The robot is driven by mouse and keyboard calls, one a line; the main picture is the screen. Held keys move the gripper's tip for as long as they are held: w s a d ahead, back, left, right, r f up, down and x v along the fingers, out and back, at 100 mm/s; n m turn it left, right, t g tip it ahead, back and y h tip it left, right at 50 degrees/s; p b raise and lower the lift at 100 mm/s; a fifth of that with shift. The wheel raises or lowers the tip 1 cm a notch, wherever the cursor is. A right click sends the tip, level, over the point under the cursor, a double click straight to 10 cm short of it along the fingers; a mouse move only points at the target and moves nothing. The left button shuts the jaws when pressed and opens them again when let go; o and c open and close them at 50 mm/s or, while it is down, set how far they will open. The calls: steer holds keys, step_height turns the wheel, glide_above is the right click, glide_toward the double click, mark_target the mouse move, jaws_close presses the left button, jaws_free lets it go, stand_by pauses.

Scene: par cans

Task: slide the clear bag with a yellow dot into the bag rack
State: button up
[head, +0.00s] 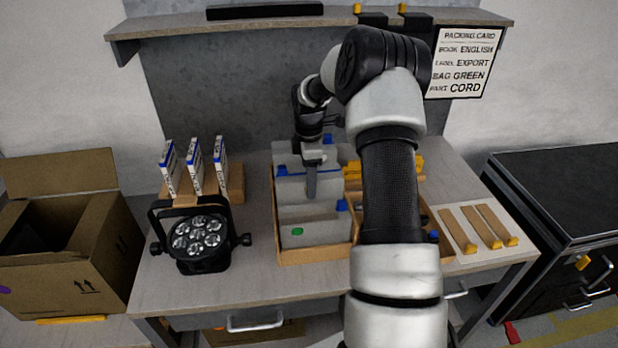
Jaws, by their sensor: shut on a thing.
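The bag rack (279,258) is a wooden tray on the bench with several clear bags standing in it. The front clear bag (320,232) carries a green dot, not a yellow one. Behind it, another clear bag (291,188) has a blue strip along its top edge. My gripper (311,192) reaches down over the rack at this bag, shut on what looks like its top edge. No yellow dot shows on any bag, so I cannot tell whether this is the yellow-dot bag. My arm hides part of the rack's right side.
A black par can (200,245) stands left of the rack, in front of a wooden holder (237,183) with several upright booklets. Yellow items (352,172) lie right of the bags. Wooden strips (457,230) lie at right. An open cardboard box (75,250) stands at far left.

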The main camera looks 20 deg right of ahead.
steer(key=shift+f, duration=0.2)
steer(key=o, duration=1)
steer(key=shift+o, duration=0.2)
step_height(320, 180, up, 18)
steer(key=shift+f, duration=0.25)
